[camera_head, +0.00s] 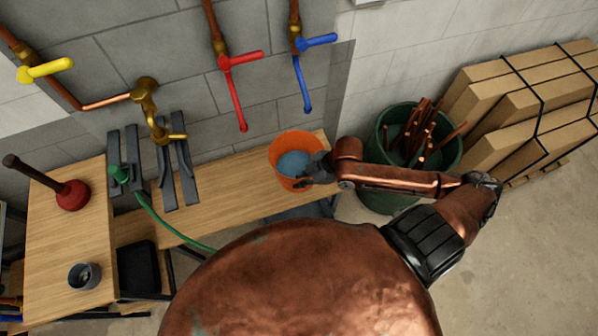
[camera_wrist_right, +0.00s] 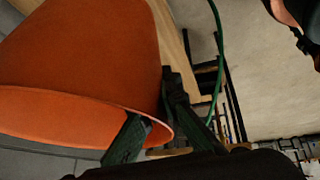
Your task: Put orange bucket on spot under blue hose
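The orange bucket (camera_head: 283,143) stands upright on the wooden bench, with blue inside it. It is below and slightly left of the end of the blue hose (camera_head: 303,88), close to the wall. My right gripper (camera_head: 313,169) is at the bucket's right rim. In the right wrist view, the bucket (camera_wrist_right: 85,55) fills the left side, and my right gripper (camera_wrist_right: 158,98) has its fingers on either side of the wall at the rim, closed on it. One finger is partly hidden by the bucket. The spot under the hose is not visible. My left gripper does not show clearly in either view.
The red hose (camera_head: 239,96) hangs left of the blue one. A green bin (camera_head: 383,193) with copper pipes and strapped cartons (camera_head: 515,110) stand right of the bench (camera_head: 215,188). A plunger (camera_head: 73,194) and grey cup (camera_head: 84,276) are on the left table.

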